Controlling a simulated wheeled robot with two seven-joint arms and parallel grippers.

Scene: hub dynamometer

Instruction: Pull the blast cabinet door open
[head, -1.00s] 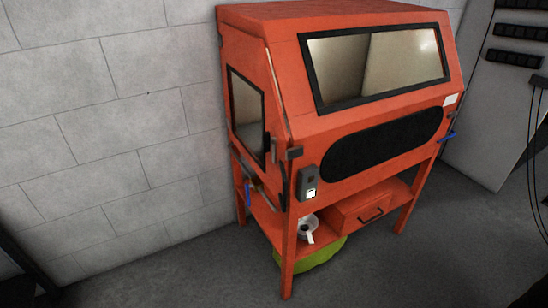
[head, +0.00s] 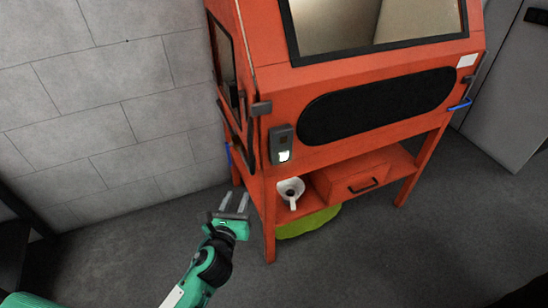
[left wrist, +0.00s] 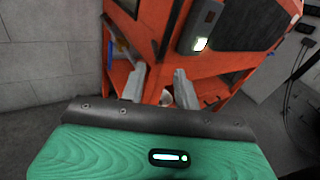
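The orange blast cabinet (head: 350,130) stands against the wall in the head view. Its left side carries a door with a dark-framed window (head: 225,62), seen at a steep angle. My left gripper (head: 236,198) is low, in front of the cabinet's front left leg. Its two fingers are apart, with nothing between them. In the left wrist view, the fingers (left wrist: 158,82) point towards the cabinet's lower left corner. My right gripper is not in view.
A grey box with a lit display (head: 282,145) is on the cabinet front. Below are a white funnel-like part (head: 290,191), an orange drawer (head: 355,183) and a green round object (head: 308,222). A blue handle (head: 460,104) juts out at right. Floor in front is clear.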

